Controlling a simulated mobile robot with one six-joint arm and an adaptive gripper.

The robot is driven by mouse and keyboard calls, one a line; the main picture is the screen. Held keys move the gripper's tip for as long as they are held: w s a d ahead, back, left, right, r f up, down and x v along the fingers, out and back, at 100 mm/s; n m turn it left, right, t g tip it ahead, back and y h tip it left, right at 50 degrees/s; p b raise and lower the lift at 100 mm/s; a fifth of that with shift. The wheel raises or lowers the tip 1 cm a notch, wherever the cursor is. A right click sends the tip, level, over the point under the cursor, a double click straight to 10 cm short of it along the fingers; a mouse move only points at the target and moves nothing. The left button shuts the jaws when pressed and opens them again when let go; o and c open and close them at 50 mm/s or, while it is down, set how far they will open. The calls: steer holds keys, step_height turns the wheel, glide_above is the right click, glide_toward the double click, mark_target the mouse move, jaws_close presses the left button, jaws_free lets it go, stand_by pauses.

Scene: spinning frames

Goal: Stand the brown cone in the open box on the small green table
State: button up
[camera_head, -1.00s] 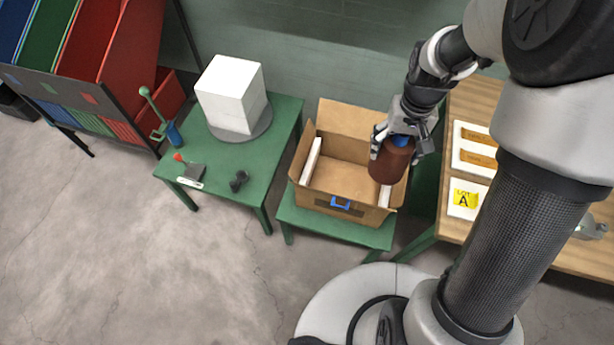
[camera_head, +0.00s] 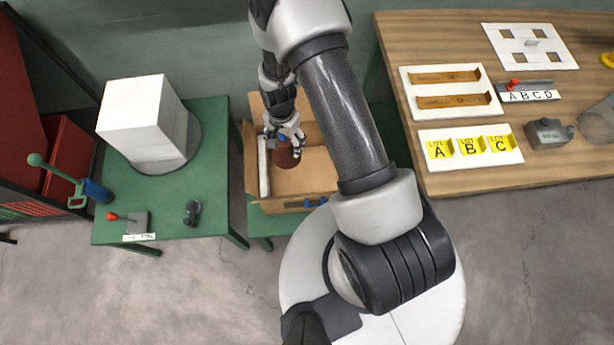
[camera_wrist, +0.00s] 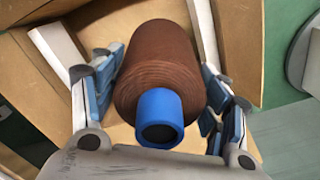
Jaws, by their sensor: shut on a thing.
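The brown cone (camera_head: 286,156) is a wound brown package on a blue tube. In the wrist view the brown cone (camera_wrist: 158,70) stands between the finger pads, with the blue tube end (camera_wrist: 160,117) toward the camera. My gripper (camera_head: 284,138) is shut on it, over the left part of the open box (camera_head: 312,182). The cardboard box has raised flaps and a white strip along its left inner side. It stands on the small green table (camera_head: 262,226), mostly hidden under it. Whether the cone touches the box floor I cannot tell.
A larger green table (camera_head: 203,225) on the left holds a white block (camera_head: 142,122) on a grey disc, and small tools. A wooden table (camera_head: 545,174) on the right holds lettered white trays. My arm covers the box's right part.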

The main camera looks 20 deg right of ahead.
steer(key=shift+w+a+f+m, duration=0.1)
steer(key=shift+w+f+m, duration=0.15)
steer(key=shift+m, duration=0.25)
steer(key=shift+w+f+m, duration=0.1)
steer(key=shift+f+m, duration=0.15)
steer(key=shift+m, duration=0.25)
step_height(320, 180, down, 20)
steer(key=b, duration=0.5)
steer(key=shift+w, duration=0.15)
steer(key=shift+f+b, duration=0.2)
steer(key=shift+b, duration=0.2)
steer(key=o, duration=1.5)
steer(key=shift+o, duration=0.2)
steer(key=shift+r, duration=0.1)
